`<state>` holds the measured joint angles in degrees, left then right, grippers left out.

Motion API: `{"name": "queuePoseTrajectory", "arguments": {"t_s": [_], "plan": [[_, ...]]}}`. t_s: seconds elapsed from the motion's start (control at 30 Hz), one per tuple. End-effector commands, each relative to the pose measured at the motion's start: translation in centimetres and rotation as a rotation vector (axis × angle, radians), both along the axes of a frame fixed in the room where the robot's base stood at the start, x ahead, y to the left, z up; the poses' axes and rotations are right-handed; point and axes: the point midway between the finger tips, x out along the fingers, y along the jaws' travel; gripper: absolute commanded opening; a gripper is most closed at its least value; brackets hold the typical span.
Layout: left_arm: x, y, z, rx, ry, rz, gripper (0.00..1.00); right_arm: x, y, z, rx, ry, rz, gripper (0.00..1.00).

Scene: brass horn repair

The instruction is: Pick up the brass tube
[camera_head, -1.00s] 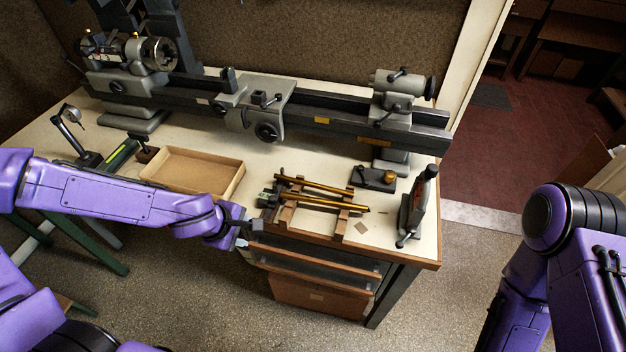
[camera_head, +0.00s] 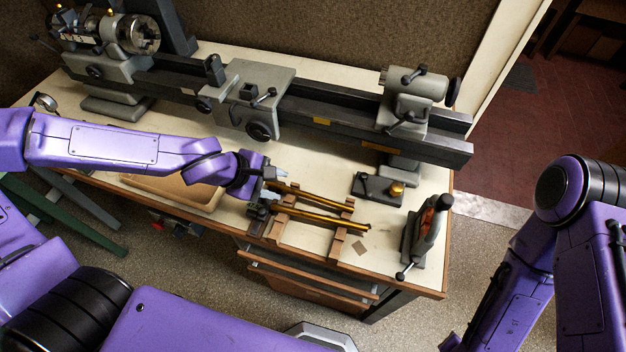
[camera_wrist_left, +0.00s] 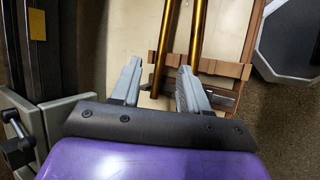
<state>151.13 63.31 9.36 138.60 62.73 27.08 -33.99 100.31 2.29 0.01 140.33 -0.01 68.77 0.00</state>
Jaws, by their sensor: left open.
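Two slim brass tubes lie side by side on a wooden rack (camera_head: 337,238), near the front right of the bench: a back tube (camera_head: 322,195) and a front tube (camera_head: 325,217). My left gripper (camera_head: 274,189) is open and empty at their left ends. In the left wrist view the gripper (camera_wrist_left: 158,78) has one tube (camera_wrist_left: 163,42) running between its fingers. The other tube (camera_wrist_left: 195,40) runs toward the right finger, which hides part of it. I cannot tell whether either finger touches a tube. My right arm shows at the right, but its gripper is out of view.
A lathe (camera_head: 330,112) spans the back of the bench. A dark block with a brass knob (camera_head: 378,188) and a grey upright tool (camera_head: 428,235) stand right of the rack. A shallow tray (camera_head: 185,192) is partly hidden by my left arm.

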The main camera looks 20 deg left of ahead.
Motion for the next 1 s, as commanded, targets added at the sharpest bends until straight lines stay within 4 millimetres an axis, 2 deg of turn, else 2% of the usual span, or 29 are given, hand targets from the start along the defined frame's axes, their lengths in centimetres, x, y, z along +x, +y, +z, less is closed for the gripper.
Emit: {"name": "queuePoseTrajectory", "arguments": {"t_s": [0.03,0.2,0.43,0.6,0.7,0.97,1.0], "plan": [[0.1,-0.1,-1.0,0.002,0.004,0.001,0.44,0.0,0.0,-0.8,0.0,0.001,0.0,0.0],[1.1,-1.1,-3.5,0.004,0.005,0.007,0.44,-0.1,0.0,-2.7,0.0,0.002,0.0,0.0],[2.0,-2.4,-4.9,0.003,0.003,0.008,0.44,-0.1,0.0,-3.7,0.0,0.002,0.0,0.0],[2.8,-5.0,-6.6,0.001,0.005,0.004,0.44,-0.1,0.0,-4.8,0.0,0.002,0.0,0.0],[3.5,-5.4,-7.5,0.002,0.004,0.007,0.44,-0.1,0.0,-5.0,0.0,0.002,0.0,0.0],[3.8,-5.7,-7.7,0.0,0.001,0.006,0.44,-0.1,0.0,-4.9,0.0,0.001,0.0,0.0],[3.8,-5.7,-7.7,0.0,0.001,0.006,0.38,-0.1,0.0,-4.9,0.0,0.002,0.0,0.0]]}}
